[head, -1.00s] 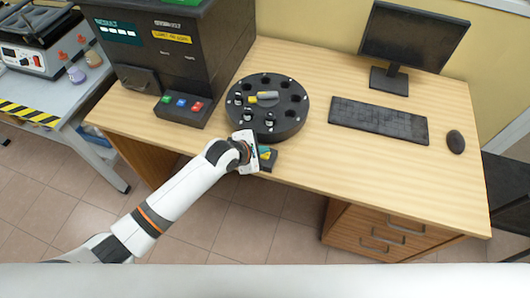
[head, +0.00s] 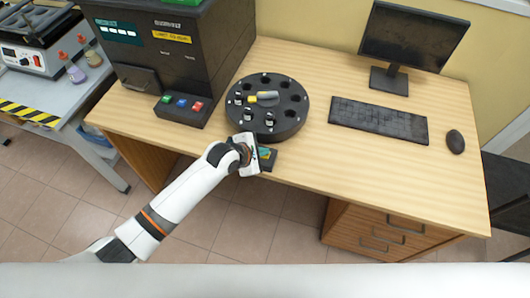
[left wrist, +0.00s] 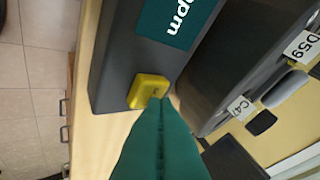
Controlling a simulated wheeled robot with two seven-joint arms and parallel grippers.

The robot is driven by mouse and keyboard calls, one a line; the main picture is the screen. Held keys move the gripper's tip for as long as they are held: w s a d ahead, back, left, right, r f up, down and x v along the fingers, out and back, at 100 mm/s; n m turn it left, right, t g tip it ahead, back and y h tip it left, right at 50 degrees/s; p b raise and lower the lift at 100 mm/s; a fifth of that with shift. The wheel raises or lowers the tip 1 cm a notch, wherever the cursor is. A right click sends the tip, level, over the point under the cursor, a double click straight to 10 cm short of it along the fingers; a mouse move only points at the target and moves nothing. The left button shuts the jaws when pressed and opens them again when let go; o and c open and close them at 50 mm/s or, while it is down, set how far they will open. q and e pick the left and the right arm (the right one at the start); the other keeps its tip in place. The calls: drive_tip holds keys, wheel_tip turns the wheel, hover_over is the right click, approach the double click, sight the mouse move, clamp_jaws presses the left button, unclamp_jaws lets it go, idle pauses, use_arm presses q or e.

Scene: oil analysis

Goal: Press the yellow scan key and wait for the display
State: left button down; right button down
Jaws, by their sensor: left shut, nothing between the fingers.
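In the head view the device (head: 269,157) lies at the desk's front edge, partly hidden by my left gripper. My left gripper (left wrist: 158,103) is shut and empty. Its green fingertips overlap the edge of the yellow key in the left wrist view; I cannot tell whether they press it. In the head view the left gripper (head: 260,153) is at the device. My right gripper is not in view.
A black round carousel (head: 289,128) with vials stands just behind the device. A black analyser (head: 175,70) with coloured buttons stands at the left. A keyboard (head: 378,120), monitor (head: 412,38) and mouse (head: 455,141) are at the right. The desk's front middle is clear.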

use_arm(q)
drive_tip(key=shift+f, duration=0.35)
idle(0.3)
drive_tip(key=shift+r+p, duration=1)
drive_tip(key=shift+p, duration=0.15)
wheel_tip(320, 180, up, 5)
drive_tip(key=p, duration=0.6)
idle(0.4)
